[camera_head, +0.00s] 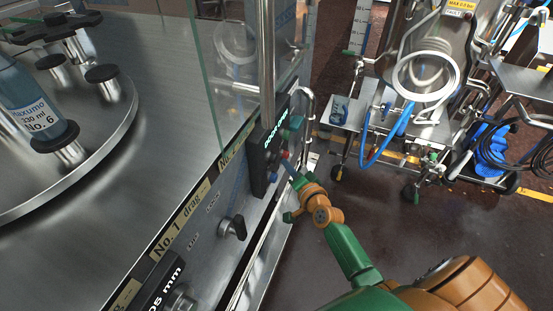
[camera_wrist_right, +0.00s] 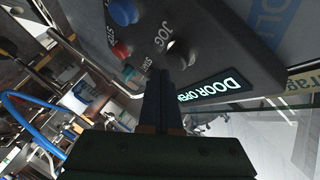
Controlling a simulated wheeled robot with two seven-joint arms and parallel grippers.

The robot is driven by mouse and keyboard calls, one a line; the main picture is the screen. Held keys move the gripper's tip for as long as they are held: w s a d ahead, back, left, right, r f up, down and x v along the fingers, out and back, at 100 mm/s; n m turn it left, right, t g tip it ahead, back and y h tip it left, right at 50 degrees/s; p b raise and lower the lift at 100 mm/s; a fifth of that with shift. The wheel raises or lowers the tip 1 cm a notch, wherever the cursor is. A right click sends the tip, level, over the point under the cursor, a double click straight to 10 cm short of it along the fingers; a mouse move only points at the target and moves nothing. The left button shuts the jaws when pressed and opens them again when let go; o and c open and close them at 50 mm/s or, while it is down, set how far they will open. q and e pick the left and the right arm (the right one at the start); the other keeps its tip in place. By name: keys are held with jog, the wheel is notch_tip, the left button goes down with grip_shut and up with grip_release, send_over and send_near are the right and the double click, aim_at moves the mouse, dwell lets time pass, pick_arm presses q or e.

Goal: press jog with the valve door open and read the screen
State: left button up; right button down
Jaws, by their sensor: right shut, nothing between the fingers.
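The dark control box (camera_head: 262,157) sits on the machine's right edge. Its lit screen (camera_wrist_right: 208,88) reads DOOR OPEN in the right wrist view; the screen also shows in the head view (camera_head: 273,134). The JOG label (camera_wrist_right: 165,34) stands beside a dark round button (camera_wrist_right: 181,50). My right gripper (camera_head: 290,167) is shut and empty, its tips at the box's button side. In the wrist view the fingertips (camera_wrist_right: 174,66) are at or very near the JOG button; contact cannot be told. I cannot tell which part is the valve door. My left gripper is out of view.
A red button (camera_wrist_right: 122,50) and a blue button (camera_wrist_right: 124,12) sit close by on the box. A clear panel (camera_head: 222,75) stands behind it. A black knob (camera_head: 233,228) is on the machine front. A wheeled cart with hoses (camera_head: 425,85) stands right, on open floor.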

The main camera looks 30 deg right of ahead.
jog(key=shift+s+d+b, duration=0.3)
jog(key=shift+s+d, duration=1.35)
jog(key=shift+s, duration=0.25)
